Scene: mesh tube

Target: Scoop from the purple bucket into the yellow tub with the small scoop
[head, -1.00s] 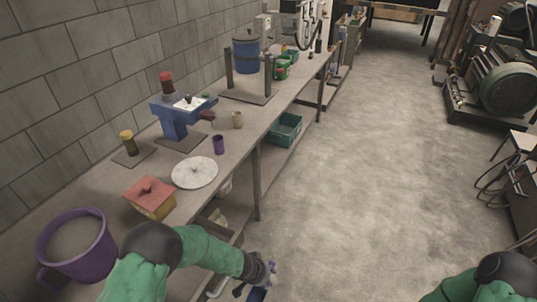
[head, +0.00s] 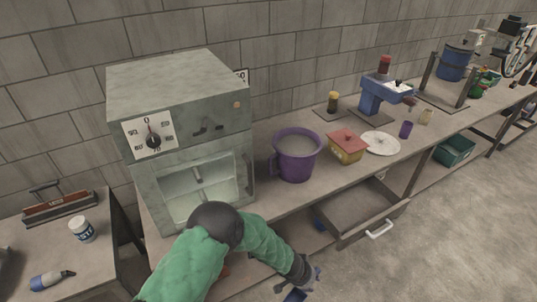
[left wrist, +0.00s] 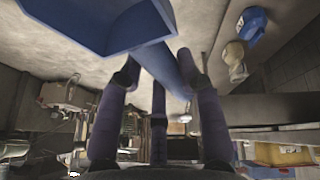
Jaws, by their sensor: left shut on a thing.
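The purple bucket (head: 297,165) stands upright on the bench, with grey material inside it. The yellow tub (head: 347,154) stands right of it, covered by a red lid (head: 346,138) with a knob. My left gripper (head: 306,279) is low in front of the bench edge, below and apart from the bucket. It is shut on a blue scoop (head: 294,295), mostly cut off by the frame. The left wrist view shows the scoop's wide blue pan (left wrist: 95,28) and its handle between my fingers (left wrist: 160,72). My right gripper is out of view.
A grey oven (head: 190,130) stands left of the bucket. An open drawer (head: 365,215) juts out below the tub. The floor at right is clear.

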